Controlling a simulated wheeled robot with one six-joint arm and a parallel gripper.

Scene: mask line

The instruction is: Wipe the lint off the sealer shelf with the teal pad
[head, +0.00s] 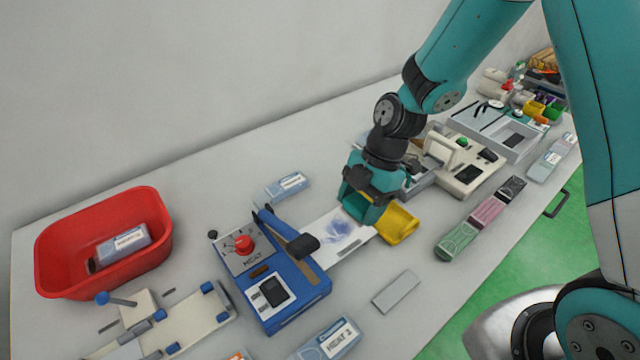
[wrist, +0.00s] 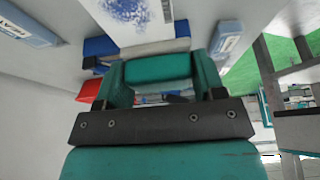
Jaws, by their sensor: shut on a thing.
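The blue sealer (head: 275,290) with a red knob stands on the bench, its lever raised. Its white shelf (head: 350,243) sticks out to the right and carries a blue-violet patch of lint (head: 338,231). The shelf also shows at the top of the wrist view (wrist: 160,35), with the speckled lint (wrist: 122,12) on it. My gripper (wrist: 158,78) is shut on the teal pad (wrist: 157,68). In the head view my gripper (head: 365,208) is at the shelf's right end, right of the lint. Whether the pad touches the shelf cannot be told.
A yellow container (head: 398,224) stands close to the right of my gripper. A red bin (head: 105,240) holding a box is at the left. A grey block (head: 396,291) lies in front of the shelf. Green and pink packs (head: 487,212) line the front edge.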

